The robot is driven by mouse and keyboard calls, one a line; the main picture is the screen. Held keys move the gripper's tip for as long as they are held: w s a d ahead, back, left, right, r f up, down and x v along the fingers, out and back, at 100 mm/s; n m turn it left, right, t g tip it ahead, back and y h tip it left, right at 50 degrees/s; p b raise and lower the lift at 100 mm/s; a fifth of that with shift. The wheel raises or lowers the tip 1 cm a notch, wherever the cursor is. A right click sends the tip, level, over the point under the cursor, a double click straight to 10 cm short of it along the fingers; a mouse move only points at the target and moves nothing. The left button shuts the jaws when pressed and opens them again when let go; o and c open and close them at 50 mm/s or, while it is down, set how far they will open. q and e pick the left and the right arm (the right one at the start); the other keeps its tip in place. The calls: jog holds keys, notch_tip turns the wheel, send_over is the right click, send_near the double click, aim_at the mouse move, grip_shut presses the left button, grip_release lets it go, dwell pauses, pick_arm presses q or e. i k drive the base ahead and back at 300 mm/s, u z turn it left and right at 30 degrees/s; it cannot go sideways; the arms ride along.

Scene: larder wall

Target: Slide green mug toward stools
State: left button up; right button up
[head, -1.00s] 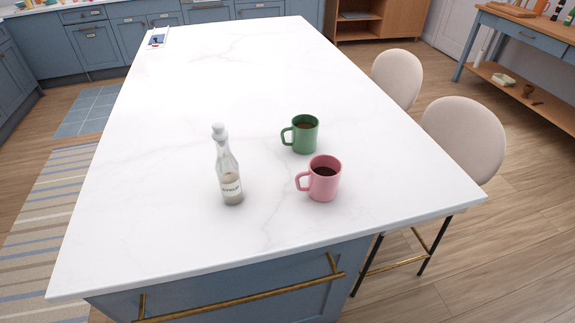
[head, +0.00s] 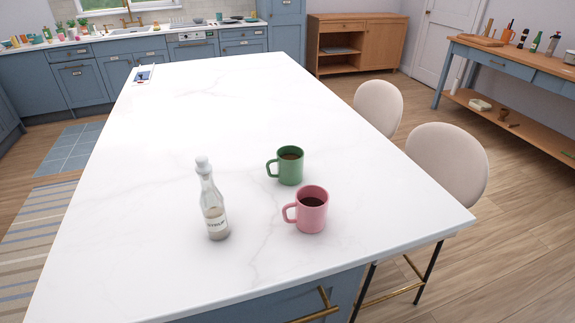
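The green mug (head: 291,168) stands upright on the white island top, with dark liquid inside and its handle to the left. A pink mug (head: 312,212) stands just in front of it and slightly right, also holding dark liquid. Two beige stools, a nearer one (head: 447,163) and a farther one (head: 379,109), stand along the island's right edge. Neither of my grippers shows in the head view.
A glass syrup bottle (head: 213,208) stands left of the pink mug. The island top (head: 350,160) is clear between the green mug and the right edge. A small tablet-like item (head: 143,74) lies at the far left corner.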

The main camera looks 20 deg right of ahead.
aim_at(284, 168)
jog(key=u, duration=3)
jog(key=k, duration=1.8)
jog(key=z, duration=1.35)
